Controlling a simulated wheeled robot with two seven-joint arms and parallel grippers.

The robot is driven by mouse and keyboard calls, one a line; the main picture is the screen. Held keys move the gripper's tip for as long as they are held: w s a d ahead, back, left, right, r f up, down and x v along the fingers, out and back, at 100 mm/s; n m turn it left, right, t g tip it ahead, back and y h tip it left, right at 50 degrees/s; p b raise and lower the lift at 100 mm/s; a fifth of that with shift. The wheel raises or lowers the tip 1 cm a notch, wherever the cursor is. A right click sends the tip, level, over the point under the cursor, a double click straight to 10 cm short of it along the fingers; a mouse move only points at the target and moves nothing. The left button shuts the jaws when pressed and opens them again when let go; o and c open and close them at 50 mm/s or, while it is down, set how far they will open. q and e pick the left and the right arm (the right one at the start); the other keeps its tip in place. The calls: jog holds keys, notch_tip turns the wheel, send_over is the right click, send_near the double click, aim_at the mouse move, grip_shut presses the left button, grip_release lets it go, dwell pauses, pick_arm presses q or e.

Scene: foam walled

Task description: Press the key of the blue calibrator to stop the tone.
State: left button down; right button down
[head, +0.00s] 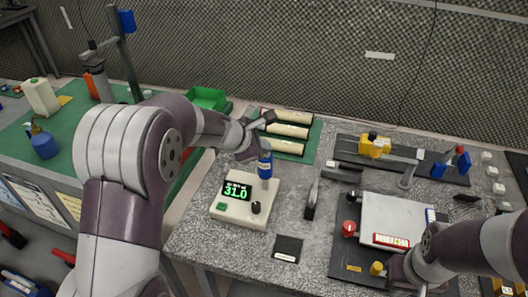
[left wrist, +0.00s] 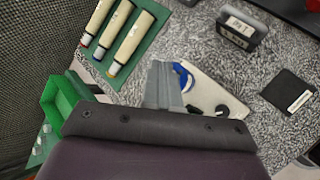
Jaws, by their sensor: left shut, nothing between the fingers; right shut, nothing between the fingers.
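The blue calibrator (head: 265,165) stands upright at the back of a cream meter (head: 235,224), whose green display reads 31.0. In the left wrist view the calibrator shows as a blue and white round shape (left wrist: 183,77) just right of the fingers. Its key cannot be made out. My left gripper (head: 252,151) is shut and empty, close beside the calibrator's upper part; its fingers also show in the left wrist view (left wrist: 162,75). I cannot tell whether they touch it. My right gripper (head: 398,274) is shut and empty at the lower right, partly hidden by its arm.
A green mat with several cream cylinders (head: 287,131) lies behind the meter, beside a green bin (head: 207,98). A dark upright piece (head: 312,198) and a black square pad (head: 288,248) are right of it. A white-topped scale (head: 392,218) stands further right.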

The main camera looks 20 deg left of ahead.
pick_arm(q)
jog(key=shift+r+p, duration=0.35)
jog(key=shift+r, duration=0.2)
notch_tip(320, 180, up, 6)
jog(key=p, duration=0.5)
